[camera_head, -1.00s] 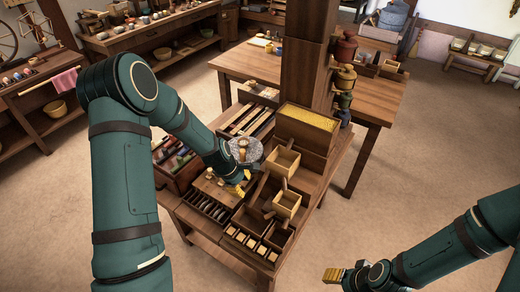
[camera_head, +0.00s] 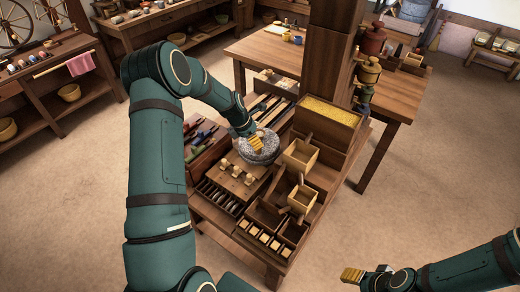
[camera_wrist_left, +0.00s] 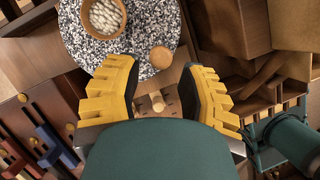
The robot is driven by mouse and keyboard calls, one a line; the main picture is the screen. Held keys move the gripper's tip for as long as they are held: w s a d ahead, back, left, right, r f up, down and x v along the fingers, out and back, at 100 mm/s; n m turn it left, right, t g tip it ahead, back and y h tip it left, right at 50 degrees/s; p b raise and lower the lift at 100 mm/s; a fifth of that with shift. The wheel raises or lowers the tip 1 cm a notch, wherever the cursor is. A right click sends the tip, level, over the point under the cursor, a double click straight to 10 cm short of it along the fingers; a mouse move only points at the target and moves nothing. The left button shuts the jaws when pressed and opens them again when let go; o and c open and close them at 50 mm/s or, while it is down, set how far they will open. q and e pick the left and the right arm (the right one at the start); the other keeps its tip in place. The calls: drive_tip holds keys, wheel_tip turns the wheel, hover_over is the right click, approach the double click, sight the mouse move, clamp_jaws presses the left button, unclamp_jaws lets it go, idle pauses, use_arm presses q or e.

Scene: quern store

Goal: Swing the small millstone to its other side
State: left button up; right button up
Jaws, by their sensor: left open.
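The small millstone (camera_head: 268,158) is a round speckled grey stone on the wooden bench, partly hidden by my left gripper (camera_head: 257,143). In the left wrist view the stone (camera_wrist_left: 150,20) fills the top. A wooden cup of white grains (camera_wrist_left: 103,16) sits at its middle, and a round wooden knob (camera_wrist_left: 161,58) stands near its rim. My left gripper (camera_wrist_left: 158,88) is open and over the stone, its yellow fingers spread either side of the line to the knob, which shows just beyond the tips. I cannot tell any contact. My right gripper (camera_head: 352,275) is low, away from the bench.
A board with pale pegs (camera_head: 237,178) lies in front of the stone. Wooden boxes (camera_head: 299,156) and a tray of yellow grain (camera_head: 327,112) stand to its right, by a thick post (camera_head: 325,60). Colored-handled tools (camera_head: 201,137) lie left. The floor at right is clear.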

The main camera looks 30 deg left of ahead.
use_arm(q)
drive_tip(key=b+x, duration=0.1)
drive_tip(key=x, duration=0.5)
clamp_jaws()
